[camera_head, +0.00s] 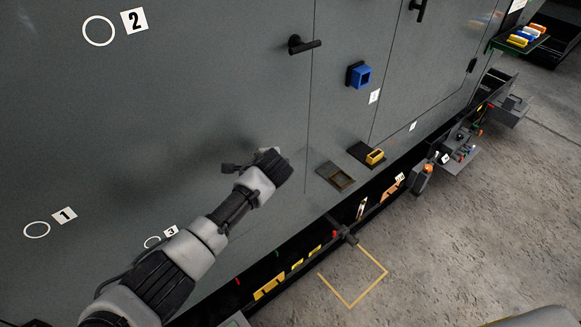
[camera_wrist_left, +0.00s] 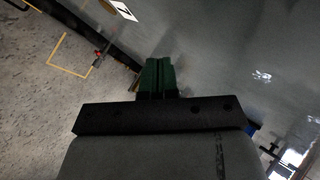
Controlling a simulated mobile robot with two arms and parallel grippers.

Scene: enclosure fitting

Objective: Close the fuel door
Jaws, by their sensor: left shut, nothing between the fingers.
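My left arm comes in from the lower left in the head view, and its hand (camera_head: 268,170) is in front of the grey enclosure wall (camera_head: 215,85). Its fingertips are hidden there. In the left wrist view the green fingers of my left gripper (camera_wrist_left: 157,72) are together and empty, with the wall beyond them. Whether they touch it I cannot tell. Right of the hand, a dark frame with a brownish recess (camera_head: 336,177) is low on the wall. I cannot tell whether this is the fuel door, and no other part is clearly it. My right gripper is not in view.
The concrete floor (camera_head: 480,220) has open room.

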